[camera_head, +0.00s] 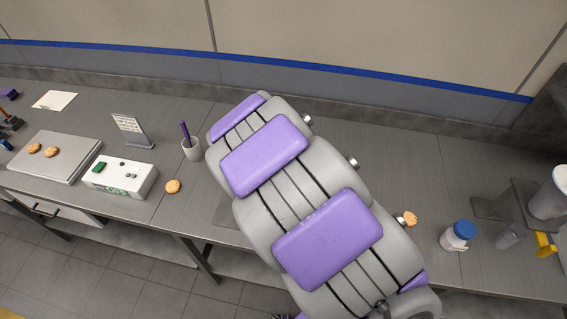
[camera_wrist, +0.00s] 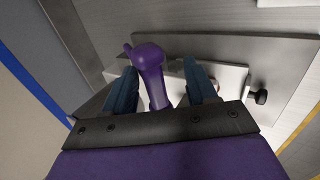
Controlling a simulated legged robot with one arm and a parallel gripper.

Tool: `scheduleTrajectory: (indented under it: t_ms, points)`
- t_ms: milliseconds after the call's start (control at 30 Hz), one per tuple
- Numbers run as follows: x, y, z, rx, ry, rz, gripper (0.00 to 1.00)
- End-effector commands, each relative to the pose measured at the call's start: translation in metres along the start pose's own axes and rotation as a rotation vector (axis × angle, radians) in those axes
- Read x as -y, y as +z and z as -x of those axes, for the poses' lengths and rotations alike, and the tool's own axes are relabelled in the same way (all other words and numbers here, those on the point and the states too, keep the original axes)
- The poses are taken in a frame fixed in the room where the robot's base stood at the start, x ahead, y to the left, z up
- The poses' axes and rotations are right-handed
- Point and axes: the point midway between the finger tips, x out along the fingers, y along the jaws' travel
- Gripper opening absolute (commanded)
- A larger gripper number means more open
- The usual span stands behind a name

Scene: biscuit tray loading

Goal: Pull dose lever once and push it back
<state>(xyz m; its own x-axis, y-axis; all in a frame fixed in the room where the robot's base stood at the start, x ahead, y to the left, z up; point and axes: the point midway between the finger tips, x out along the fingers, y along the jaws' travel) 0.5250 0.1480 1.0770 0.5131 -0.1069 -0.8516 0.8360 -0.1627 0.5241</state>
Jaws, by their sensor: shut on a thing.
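A purple lever (camera_wrist: 151,76) with a rounded end shows in the wrist view, standing between the two blue fingers of my gripper (camera_wrist: 162,84). My gripper is shut on this lever. Behind the lever is a white block (camera_wrist: 233,78) on a grey plate (camera_wrist: 283,62), with a black knob (camera_wrist: 257,96) at its right. The lower part of the lever runs down behind the dark gripper edge. In the head view my arm fills the middle, and neither the gripper nor the held lever can be made out there.
The grey bench (camera_head: 390,150) carries a tray (camera_head: 62,150) with biscuits, a white box (camera_head: 120,178), a sign (camera_head: 130,130) and a pen cup (camera_head: 191,151) at left. At right are a biscuit (camera_head: 410,218), a blue-lidded jar (camera_head: 457,238) and a grey stand (camera_head: 520,205).

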Motion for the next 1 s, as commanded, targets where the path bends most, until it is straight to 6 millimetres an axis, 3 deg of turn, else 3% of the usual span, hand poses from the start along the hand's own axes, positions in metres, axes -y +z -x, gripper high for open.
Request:
scheduleTrajectory:
  t_ms: [533,767,1000]
  points:
    - [0.000,-0.001,0.004,-0.001,0.001,0.001,0.45]
    - [0.000,-0.001,0.035,-0.003,0.004,0.000,0.45]
    - [-0.002,-0.001,0.078,-0.007,0.005,0.000,0.45]
